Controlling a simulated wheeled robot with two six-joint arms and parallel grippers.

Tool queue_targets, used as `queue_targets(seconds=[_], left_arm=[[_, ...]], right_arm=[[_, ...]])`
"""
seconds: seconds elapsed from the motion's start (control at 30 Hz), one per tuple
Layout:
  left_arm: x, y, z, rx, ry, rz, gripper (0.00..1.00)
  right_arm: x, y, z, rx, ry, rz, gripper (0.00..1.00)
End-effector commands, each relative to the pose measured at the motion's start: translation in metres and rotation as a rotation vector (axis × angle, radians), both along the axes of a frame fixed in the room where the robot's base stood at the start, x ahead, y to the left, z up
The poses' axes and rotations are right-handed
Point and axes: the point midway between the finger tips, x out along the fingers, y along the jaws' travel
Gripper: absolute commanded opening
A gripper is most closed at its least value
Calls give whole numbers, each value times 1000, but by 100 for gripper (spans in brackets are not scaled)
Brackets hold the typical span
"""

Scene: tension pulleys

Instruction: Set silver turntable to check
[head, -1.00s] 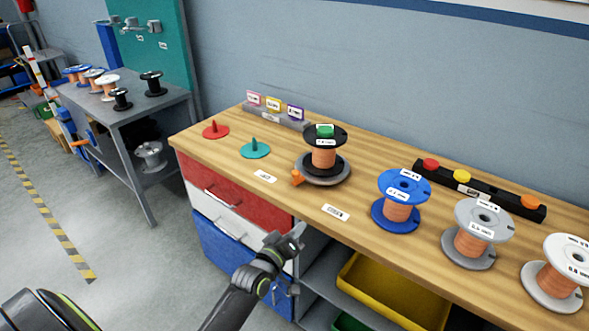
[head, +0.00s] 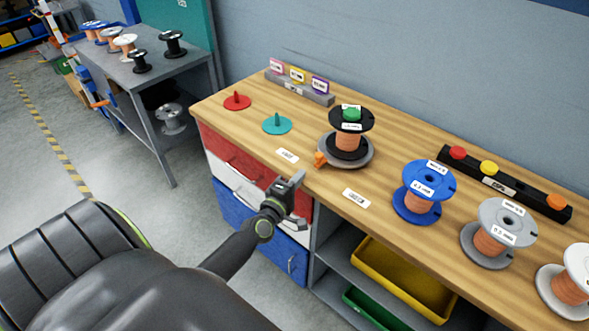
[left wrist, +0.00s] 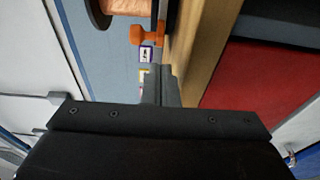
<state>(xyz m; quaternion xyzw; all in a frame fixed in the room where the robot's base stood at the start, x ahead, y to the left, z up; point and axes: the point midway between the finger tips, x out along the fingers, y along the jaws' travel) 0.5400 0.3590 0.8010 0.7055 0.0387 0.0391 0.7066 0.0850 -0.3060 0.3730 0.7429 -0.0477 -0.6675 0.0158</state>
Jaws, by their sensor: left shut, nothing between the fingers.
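The silver turntable (head: 357,160) sits on the wooden bench top. A black-flanged spool of copper wire (head: 348,140) with a green knob on top (head: 351,113) stands on it. An orange lever (head: 320,159) sticks out at its front left; the lever also shows in the left wrist view (left wrist: 148,33). My left gripper (head: 296,181) is shut and empty, in front of the bench edge, below and left of the lever and apart from it. In the left wrist view its fingers (left wrist: 161,85) point toward the lever. My right gripper is not in view.
A red disc (head: 237,102) and a teal disc (head: 277,125) with pegs lie left of the turntable. A blue spool (head: 423,190) and a grey spool (head: 495,236) stand to the right. Drawers and a yellow bin (head: 402,280) are below the bench top.

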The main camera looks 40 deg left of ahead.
Motion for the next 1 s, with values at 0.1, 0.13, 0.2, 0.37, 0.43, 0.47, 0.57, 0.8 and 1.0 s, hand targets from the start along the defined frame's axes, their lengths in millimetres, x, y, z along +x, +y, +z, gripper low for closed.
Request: queue_targets(seconds=[0.1,0.13,0.2,0.37,0.43,0.47,0.57,0.8,1.0], left_arm=[[23,2,0,2,-1,-1,0],[27,3,0,2,-2,-1,0],[36,4,0,2,-1,-1,0],[51,6,0,2,-1,-1,0],[54,6,0,2,0,-1,0],[54,6,0,2,0,-1,0],[55,6,0,2,0,-1,0],[55,5,0,2,0,-1,0],[49,-21,2,-4,2,-1,0]], right_arm=[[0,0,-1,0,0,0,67],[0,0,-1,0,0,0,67],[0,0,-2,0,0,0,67],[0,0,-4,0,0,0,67],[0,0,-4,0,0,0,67],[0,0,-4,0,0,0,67],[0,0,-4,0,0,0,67],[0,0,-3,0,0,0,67],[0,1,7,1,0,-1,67]])
